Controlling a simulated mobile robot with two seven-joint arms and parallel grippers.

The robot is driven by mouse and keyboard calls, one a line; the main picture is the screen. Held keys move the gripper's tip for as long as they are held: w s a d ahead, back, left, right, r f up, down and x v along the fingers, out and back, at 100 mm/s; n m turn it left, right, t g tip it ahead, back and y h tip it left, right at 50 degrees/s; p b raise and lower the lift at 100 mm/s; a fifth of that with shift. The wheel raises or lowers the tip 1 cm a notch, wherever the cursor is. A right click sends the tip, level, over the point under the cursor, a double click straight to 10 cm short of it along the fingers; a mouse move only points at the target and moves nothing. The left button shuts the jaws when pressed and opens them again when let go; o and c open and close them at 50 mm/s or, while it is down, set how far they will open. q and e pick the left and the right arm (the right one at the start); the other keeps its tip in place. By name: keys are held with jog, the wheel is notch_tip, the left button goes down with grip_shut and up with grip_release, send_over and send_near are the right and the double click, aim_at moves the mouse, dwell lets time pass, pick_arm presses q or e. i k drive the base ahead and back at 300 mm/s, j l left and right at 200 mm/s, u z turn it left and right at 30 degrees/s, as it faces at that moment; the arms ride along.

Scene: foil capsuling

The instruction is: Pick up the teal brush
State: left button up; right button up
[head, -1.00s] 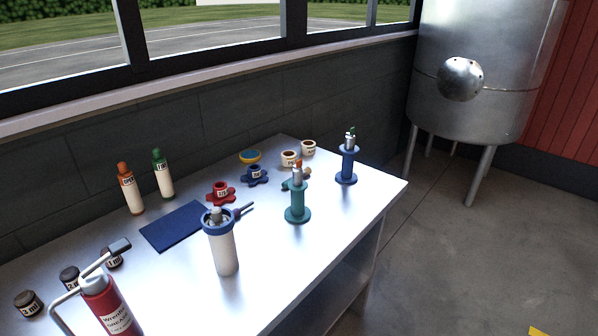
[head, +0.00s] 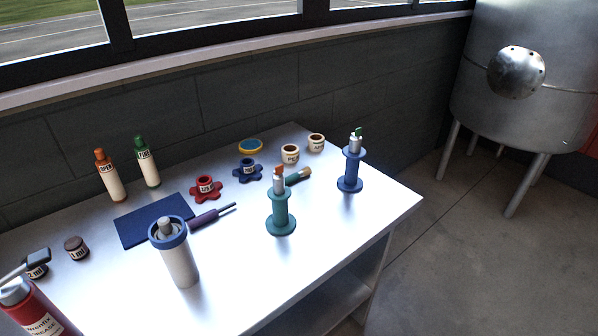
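The teal brush (head: 293,179) lies on the table behind the teal spool-shaped stand (head: 281,215). Its tan end points right, and its left end is partly hidden by the stand and the piece in it. The teal stand is upright and holds a silver piece with an orange-brown top (head: 279,180). Neither of my grippers shows in the head view.
A blue stand (head: 350,173) is right of the brush. Small jars (head: 290,155), red and blue lobed holders (head: 205,189), a purple-handled tool (head: 204,219), a white cylinder (head: 180,265), bottles (head: 110,179) and a red grease canister (head: 35,310) share the table. Its front right is clear.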

aim_at(305, 171)
jog(key=i+l+u, duration=0.1)
jog(key=l, duration=0.25)
jog(key=i+l, duration=0.2)
jog(key=l, duration=0.15)
jog(key=i+l+u, duration=0.15)
jog(key=l, duration=0.2)
jog(key=i+l+u, duration=0.1)
jog(key=l, duration=0.25)
jog(key=i+l+u, duration=0.1)
jog(key=l, duration=0.3)
jog(key=i, duration=0.1)
